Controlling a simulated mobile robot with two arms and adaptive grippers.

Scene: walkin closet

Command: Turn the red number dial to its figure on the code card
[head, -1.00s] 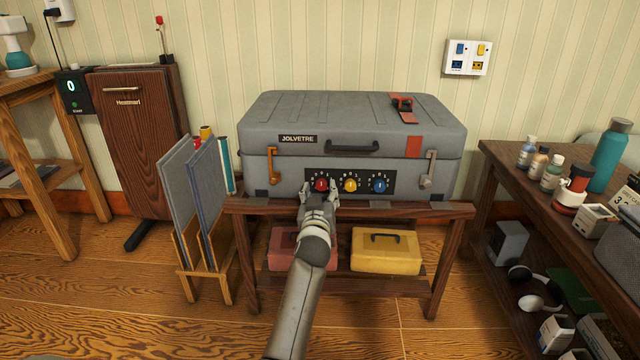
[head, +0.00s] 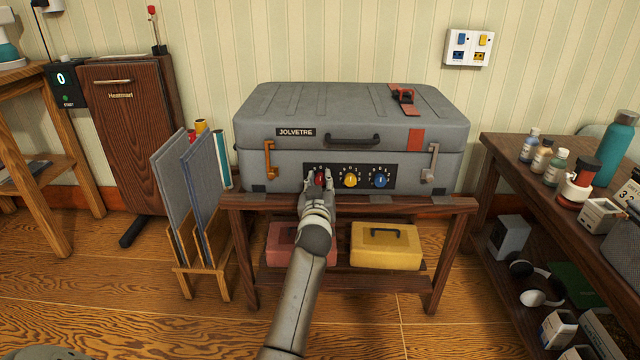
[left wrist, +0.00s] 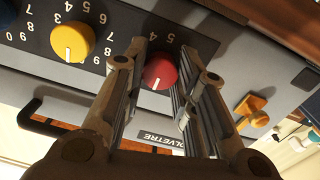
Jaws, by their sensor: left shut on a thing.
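The red number dial (head: 319,178) is the leftmost of three dials on the black panel of a grey case. My left gripper (head: 318,187) is shut on it, and its fingers partly hide it in the head view. In the left wrist view, the red dial (left wrist: 160,72) lies between the two fingertips, with a white pointer mark on its face. That view is turned over; figures 4 and 5 show beside the dial, and others are hidden. A white card with a 3 (head: 628,192) is cut off at the right edge; I cannot tell whether it is the code card.
The yellow dial (head: 350,180) and blue dial (head: 380,180) are close beside the red one. An orange latch (head: 269,160) is to its left. The case (head: 260,128) stands on a wooden bench (head: 420,206). A folder rack (head: 200,265) stands left; a cluttered table (head: 500,150) stands right.

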